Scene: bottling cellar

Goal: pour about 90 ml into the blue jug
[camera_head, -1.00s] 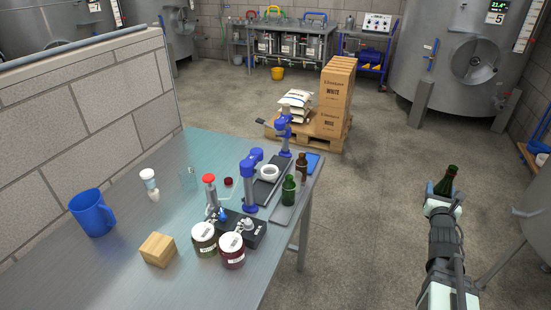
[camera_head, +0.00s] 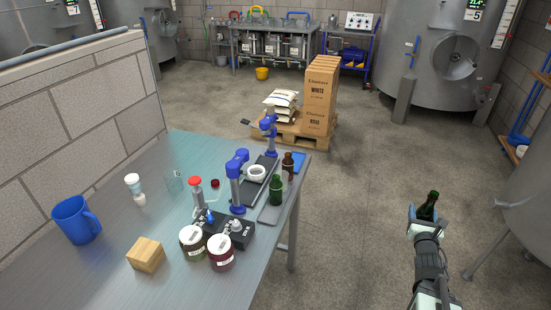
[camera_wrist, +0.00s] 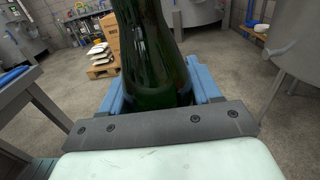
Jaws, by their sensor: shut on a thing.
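The blue jug (camera_head: 76,220) stands upright on the left part of the steel bench, its handle to the right. My gripper (camera_head: 424,214) is off to the right of the bench, over open floor, shut on a dark green bottle (camera_head: 429,203). In the wrist view the bottle (camera_wrist: 152,55) fills the middle between the blue fingers of my gripper (camera_wrist: 155,90). The bottle looks about upright, its neck up. Its liquid level cannot be made out. The jug is far from the bottle, and its inside is hidden.
On the bench (camera_head: 105,285) are a wooden block (camera_head: 146,255), two labelled jars (camera_head: 193,242), a white-capped shaker (camera_head: 134,188), a clear glass (camera_head: 174,182), a blue bench device (camera_head: 236,180), a green bottle (camera_head: 276,190) and a brown bottle (camera_head: 288,165). A pallet of boxes (camera_head: 318,95) stands behind.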

